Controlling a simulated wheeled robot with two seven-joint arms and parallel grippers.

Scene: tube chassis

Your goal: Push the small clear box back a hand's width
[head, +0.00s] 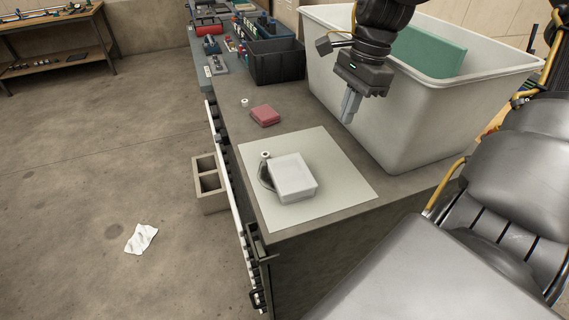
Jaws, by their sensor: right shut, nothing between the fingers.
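The small clear box (293,178) sits on a pale square mat (340,170) near the front of the bench. It looks whitish and translucent. A dark curved item (266,175) lies against its left side, partly hidden by the box. My right gripper (348,108) hangs above the back right of the mat, beside the large white tub. Its fingers are shut and empty, pointing down, apart from the box. My left gripper is not in view.
A large white tub (400,125) with a green panel (428,52) stands right of the mat. Behind the mat are a red block (265,115), a small white roll (245,102) and a black crate (276,62). Bare bench lies between the red block and the mat.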

